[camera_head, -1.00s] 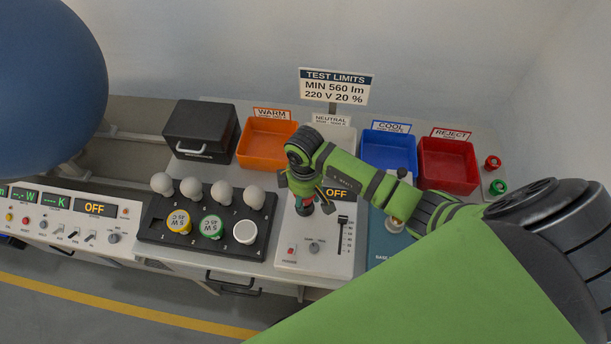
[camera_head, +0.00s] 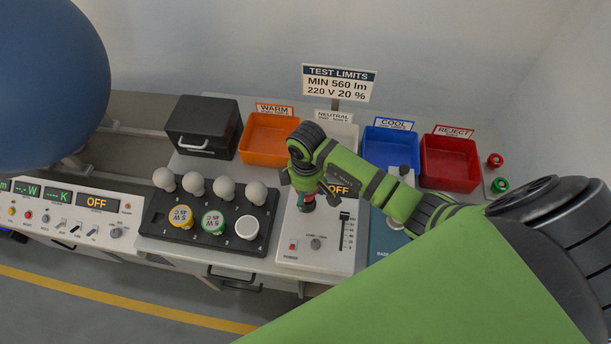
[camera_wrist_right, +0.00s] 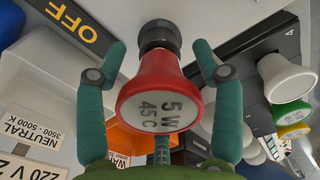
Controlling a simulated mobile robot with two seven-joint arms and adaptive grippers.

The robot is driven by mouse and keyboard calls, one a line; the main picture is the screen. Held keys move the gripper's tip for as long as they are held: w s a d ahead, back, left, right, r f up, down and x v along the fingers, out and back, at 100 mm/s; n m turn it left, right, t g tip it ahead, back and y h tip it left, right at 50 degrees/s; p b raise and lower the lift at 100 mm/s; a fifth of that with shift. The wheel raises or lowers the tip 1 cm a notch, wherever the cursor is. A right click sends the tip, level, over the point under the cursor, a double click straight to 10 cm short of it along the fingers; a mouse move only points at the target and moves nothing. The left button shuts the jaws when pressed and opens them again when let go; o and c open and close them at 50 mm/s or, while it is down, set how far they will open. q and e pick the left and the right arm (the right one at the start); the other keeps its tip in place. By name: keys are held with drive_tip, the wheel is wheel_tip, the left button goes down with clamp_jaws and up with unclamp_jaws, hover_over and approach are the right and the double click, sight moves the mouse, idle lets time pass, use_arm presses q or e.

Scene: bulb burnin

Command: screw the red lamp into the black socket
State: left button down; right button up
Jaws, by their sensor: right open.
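The red lamp (camera_wrist_right: 160,88), marked 5 W 45 C, stands at the black socket (camera_wrist_right: 159,36) in the right wrist view, its base end meeting the socket. How deep its thread sits is hidden. My right gripper (camera_wrist_right: 158,50) is open, with one green finger on each side of the lamp and visible gaps between. In the head view my right gripper (camera_head: 310,193) points down over the tester panel, and a little of the red lamp (camera_head: 307,206) shows below it. My left gripper is not in view.
A black rack (camera_head: 160,226) with white bulbs and yellow, green and white lamps stands left of the tester panel (camera_head: 290,256). Orange (camera_head: 243,150), blue (camera_head: 365,152) and red (camera_head: 424,170) bins stand behind. A large blue round body (camera_head: 45,85) fills the upper left.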

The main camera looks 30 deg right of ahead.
drive_tip(key=n, duration=0.4)
drive_tip(key=shift+s, duration=0.1)
drive_tip(key=n+b, duration=0.1)
drive_tip(key=n, duration=0.5)
drive_tip(key=shift+s+f, duration=0.1)
drive_tip(key=n+b, duration=0.1)
drive_tip(key=n, duration=0.4)
drive_tip(key=shift+s+a+n, duration=0.1)
drive_tip(key=shift+s+n, duration=0.05)
drive_tip(key=shift+n, duration=0.15)
drive_tip(key=n+b, duration=0.1)
drive_tip(key=n, duration=0.2)
drive_tip(key=shift+s, duration=0.1)
drive_tip(key=shift+a+n+b, duration=0.1)
drive_tip(key=shift+n+b, duration=0.2)
drive_tip(key=shift+n, duration=0.4)
drive_tip(key=c, duration=0.9)
drive_tip(key=shift+c, duration=0.8)
